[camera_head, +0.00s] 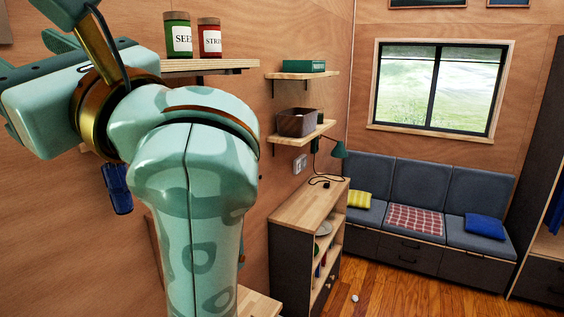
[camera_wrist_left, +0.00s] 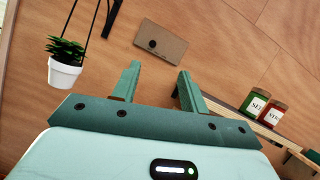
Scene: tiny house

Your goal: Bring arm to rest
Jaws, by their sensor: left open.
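My left arm (camera_head: 190,190) is raised and fills the left and middle of the head view, bent near the wooden wall. My left gripper (camera_wrist_left: 158,80) shows in the left wrist view with its two green fingers apart and nothing between them. It faces the wooden wall, below a small brown panel with a dark knob (camera_wrist_left: 161,46). In the head view the hand is at the upper left, partly cut off by the frame edge. My right gripper is in neither view.
A wall shelf (camera_head: 215,67) with a green jar (camera_head: 178,36) and a red jar (camera_head: 210,38) is close behind the arm. A hanging potted plant (camera_wrist_left: 65,68) is left of the fingers. A wooden-topped cabinet (camera_head: 305,205) stands right of the arm; open floor (camera_head: 385,290) lies beyond.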

